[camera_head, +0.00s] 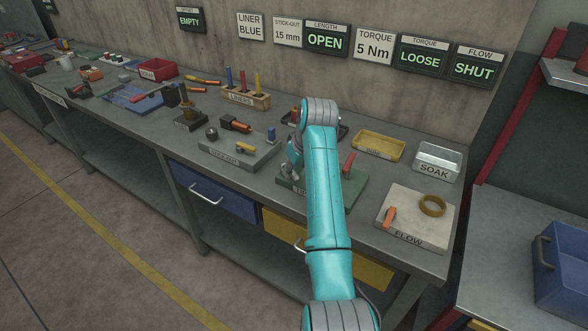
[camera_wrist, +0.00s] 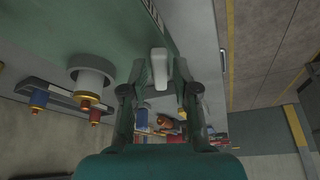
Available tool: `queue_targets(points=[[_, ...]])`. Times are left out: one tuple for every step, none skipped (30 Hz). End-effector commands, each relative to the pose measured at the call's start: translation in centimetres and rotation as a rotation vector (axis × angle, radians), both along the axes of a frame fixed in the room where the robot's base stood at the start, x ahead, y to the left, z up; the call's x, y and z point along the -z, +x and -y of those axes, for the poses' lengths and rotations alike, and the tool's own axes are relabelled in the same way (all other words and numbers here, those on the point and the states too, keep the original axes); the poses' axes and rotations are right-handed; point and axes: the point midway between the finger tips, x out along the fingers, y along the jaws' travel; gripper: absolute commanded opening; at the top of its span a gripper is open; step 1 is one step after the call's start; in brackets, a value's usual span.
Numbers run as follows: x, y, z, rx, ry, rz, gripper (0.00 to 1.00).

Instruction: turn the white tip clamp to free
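The white tip clamp (camera_wrist: 159,68) shows in the wrist view as a pale upright lever between my fingertips. My gripper (camera_wrist: 161,70) has one finger on each side of it, with a narrow gap visible, so it looks open around the lever. In the head view my gripper (camera_head: 294,152) is low over the left part of a green fixture block (camera_head: 352,190). My arm hides much of that block and its label. A red lever (camera_head: 348,163) stands on the block right of my arm. I cannot make out the clamp clearly in the head view.
A grey fixture (camera_head: 238,155) is left of the block. A pale FLOW plate (camera_head: 415,222) with an orange lever (camera_head: 390,215) is right. A yellow tray (camera_head: 380,145) and SOAK bin (camera_head: 437,162) stand behind. Wall signs read LENGTH OPEN (camera_head: 326,40), TORQUE LOOSE and FLOW SHUT.

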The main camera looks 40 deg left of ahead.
Motion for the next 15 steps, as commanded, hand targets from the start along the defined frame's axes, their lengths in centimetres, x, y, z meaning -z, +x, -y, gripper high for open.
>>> queue_targets(points=[[-0.01, 0.01, 0.01, 0.0, 0.0, 0.0, 0.09], [-0.01, 0.01, 0.01, 0.0, 0.0, 0.0, 0.02], [-0.01, 0.01, 0.01, 0.0, 0.0, 0.0, 0.0], [-0.01, 0.01, 0.01, 0.0, 0.0, 0.0, 0.0], [-0.01, 0.01, 0.01, 0.0, 0.0, 0.0, 0.0], [-0.01, 0.01, 0.02, 0.0, 0.0, 0.0, 0.0], [-0.01, 0.01, 0.02, 0.0, 0.0, 0.0, 0.0], [-0.01, 0.0, 0.01, 0.001, 0.0, 0.0, 0.0], [-0.01, -0.01, 0.01, 0.003, 0.0, 0.0, 0.0], [-0.01, -0.03, 0.0, 0.005, 0.0, 0.0, 0.0], [-0.01, -0.05, -0.01, 0.009, 0.0, 0.0, 0.0], [-0.01, -0.09, -0.03, 0.015, 0.0, 0.0, 0.0], [-0.01, -0.12, -0.04, 0.021, 0.0, 0.0, 0.0], [0.0, -0.16, -0.05, 0.028, 0.0, 0.0, 0.0], [0.01, -0.22, -0.07, 0.043, 0.0, 0.001, 0.0]])
